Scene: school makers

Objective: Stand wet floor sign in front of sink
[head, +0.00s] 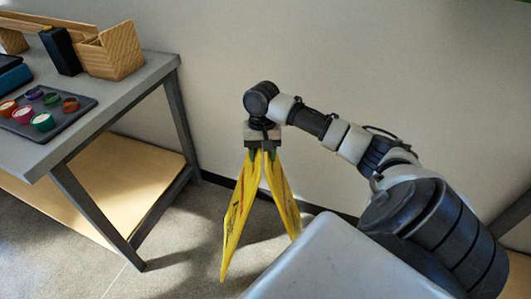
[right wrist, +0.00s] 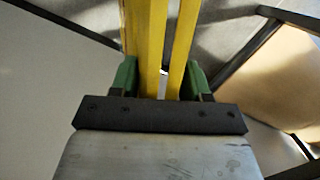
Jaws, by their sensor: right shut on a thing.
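The yellow wet floor sign (head: 240,220) hangs below my right gripper (head: 263,150) in the head view, its two panels spread apart like an upside-down V. My right gripper is shut on the top of the sign. In the right wrist view, the green fingers (right wrist: 166,85) sit on both sides of the two yellow panels (right wrist: 155,45). Whether the sign's feet touch the floor is hard to tell. My left gripper is not in view. No sink shows in these frames.
A grey table (head: 160,70) stands at the left, with a wooden lower shelf (head: 120,175). A dark tray of colourful small pots (head: 42,122) and a wooden holder (head: 115,52) are on it. A pale wall (head: 330,50) is close behind the sign. Grey floor (head: 185,245) is clear between table and sign.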

